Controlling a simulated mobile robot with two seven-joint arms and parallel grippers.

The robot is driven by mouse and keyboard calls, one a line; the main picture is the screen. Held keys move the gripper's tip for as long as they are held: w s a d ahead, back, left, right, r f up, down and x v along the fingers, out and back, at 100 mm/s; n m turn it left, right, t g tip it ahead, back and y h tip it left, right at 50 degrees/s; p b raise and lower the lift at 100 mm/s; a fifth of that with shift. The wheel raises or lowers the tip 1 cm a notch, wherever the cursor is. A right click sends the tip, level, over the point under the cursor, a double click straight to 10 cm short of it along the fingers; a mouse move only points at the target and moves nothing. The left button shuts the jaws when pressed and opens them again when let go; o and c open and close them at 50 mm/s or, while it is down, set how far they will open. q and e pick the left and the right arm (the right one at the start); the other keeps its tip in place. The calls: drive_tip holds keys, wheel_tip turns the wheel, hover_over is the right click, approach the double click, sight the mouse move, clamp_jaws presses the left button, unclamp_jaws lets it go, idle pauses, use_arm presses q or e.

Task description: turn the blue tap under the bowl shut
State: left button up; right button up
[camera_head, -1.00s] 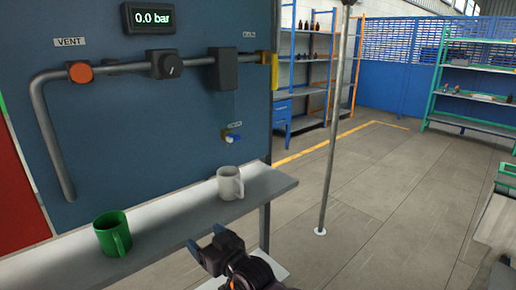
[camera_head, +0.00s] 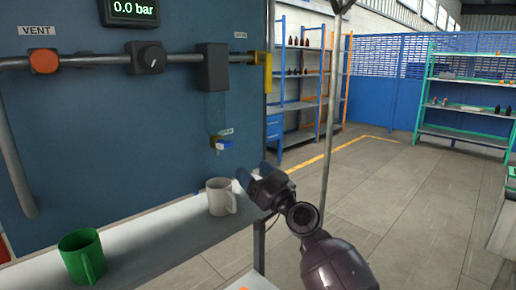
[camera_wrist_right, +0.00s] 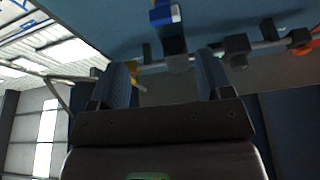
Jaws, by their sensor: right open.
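The blue tap (camera_head: 223,145) sits on a brass-coloured fitting on the panel, under a faint see-through bowl (camera_head: 216,106) below a dark block. Its short blue handle points to the right. In the right wrist view the blue tap (camera_wrist_right: 165,15) is at the top, ahead of the space between the fingers. My right gripper (camera_head: 256,172) is open and empty, below and to the right of the tap and apart from it. In the right wrist view its two fingers (camera_wrist_right: 163,68) stand wide apart. My left gripper is not in view.
A white mug (camera_head: 219,198) stands on the grey shelf (camera_head: 150,250), close beside my right gripper in the picture. A green mug (camera_head: 80,256) is further left. A pipe with an orange knob (camera_head: 44,61) and a black knob (camera_head: 147,58) runs above. A thin pole (camera_head: 328,130) stands right.

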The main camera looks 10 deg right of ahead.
sight(227, 147)
drive_tip(key=shift+n, duration=0.4)
drive_tip(key=x, duration=1.1)
drive_tip(key=shift+s+a, duration=0.1)
drive_tip(key=shift+a, duration=0.2)
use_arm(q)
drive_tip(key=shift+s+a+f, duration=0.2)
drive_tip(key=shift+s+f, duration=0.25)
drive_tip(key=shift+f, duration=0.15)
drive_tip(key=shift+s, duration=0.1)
